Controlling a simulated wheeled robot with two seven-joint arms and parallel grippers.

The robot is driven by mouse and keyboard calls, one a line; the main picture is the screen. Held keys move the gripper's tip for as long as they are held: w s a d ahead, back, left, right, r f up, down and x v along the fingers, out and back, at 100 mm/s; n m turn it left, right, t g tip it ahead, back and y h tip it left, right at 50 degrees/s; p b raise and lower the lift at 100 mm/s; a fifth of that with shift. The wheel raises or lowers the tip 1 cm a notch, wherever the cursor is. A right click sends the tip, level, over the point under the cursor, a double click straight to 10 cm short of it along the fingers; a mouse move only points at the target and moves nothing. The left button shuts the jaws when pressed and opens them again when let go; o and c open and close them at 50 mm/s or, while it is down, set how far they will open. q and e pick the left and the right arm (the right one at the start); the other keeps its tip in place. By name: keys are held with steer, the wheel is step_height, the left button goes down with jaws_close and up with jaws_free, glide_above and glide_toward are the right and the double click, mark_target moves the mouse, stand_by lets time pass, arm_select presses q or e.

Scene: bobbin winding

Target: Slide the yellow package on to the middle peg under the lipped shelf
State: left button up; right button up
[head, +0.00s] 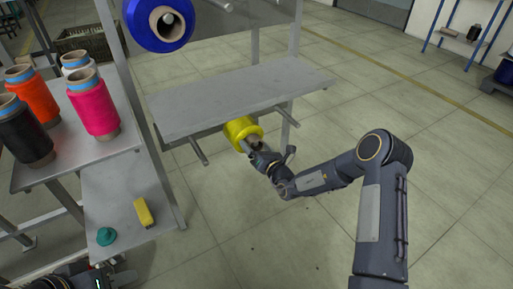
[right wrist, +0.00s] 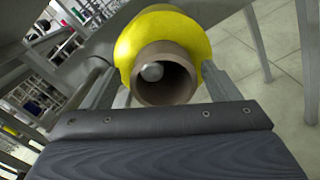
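The yellow package (head: 238,128) sits under the front edge of the lipped shelf (head: 225,98), its brown tube facing me. In the right wrist view the package (right wrist: 165,32) is large and close. The rounded grey tip of the middle peg (right wrist: 152,72) shows inside the tube's mouth, towards its upper left, so the package is around the peg. My right gripper (head: 251,146) is at the tube's end, its fingers either side of the tube and seemingly apart from it; exact contact is hard to see. My left gripper (head: 98,284) is only partly visible at the bottom left.
Bare pegs stick out left (head: 200,150) and right (head: 287,116) of the package. A blue package (head: 160,22) hangs above. A side table holds black, orange, white and pink (head: 95,105) packages. A lower shelf holds a yellow block (head: 144,211) and a teal item (head: 106,236).

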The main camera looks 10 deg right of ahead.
steer(key=shift+o, duration=0.2)
steer(key=shift+f, duration=0.25)
steer(key=p+v, duration=0.2)
steer(key=v, duration=0.6)
steer(key=s+a+r+n+g+y, duration=0.2)
steer(key=s+a+r+n+y, duration=0.15)
steer(key=r+n, duration=0.3)
steer(key=s+a+r+n+g+y, duration=0.2)
steer(key=r+n+y, duration=0.25)
steer(key=r, duration=0.35)
steer(key=s+a+r+n+g+y, duration=0.1)
steer(key=s+r+n+g, duration=0.25)
steer(key=s+n, duration=0.3)
steer(key=s+a+r+n+g, duration=0.2)
steer(key=s+r+n+g, duration=0.15)
steer(key=s+n, duration=0.3)
steer(key=s+d+f+n+h, duration=0.2)
steer(key=s+d+n+h, duration=0.4)
steer(key=s, duration=0.3)
steer(key=s+d+f+n+h, duration=0.2)
steer(key=s+d+n+h, duration=0.35)
steer(key=s, duration=0.45)
step_height(320, 180, up, 22)
steer(key=d+p, duration=0.1)
steer(key=p, duration=2)
steer(key=shift+w+f+n+g+p, duration=0.2)
steer(key=shift+n+g+p, duration=0.1)
steer(key=shift+n, duration=0.15)
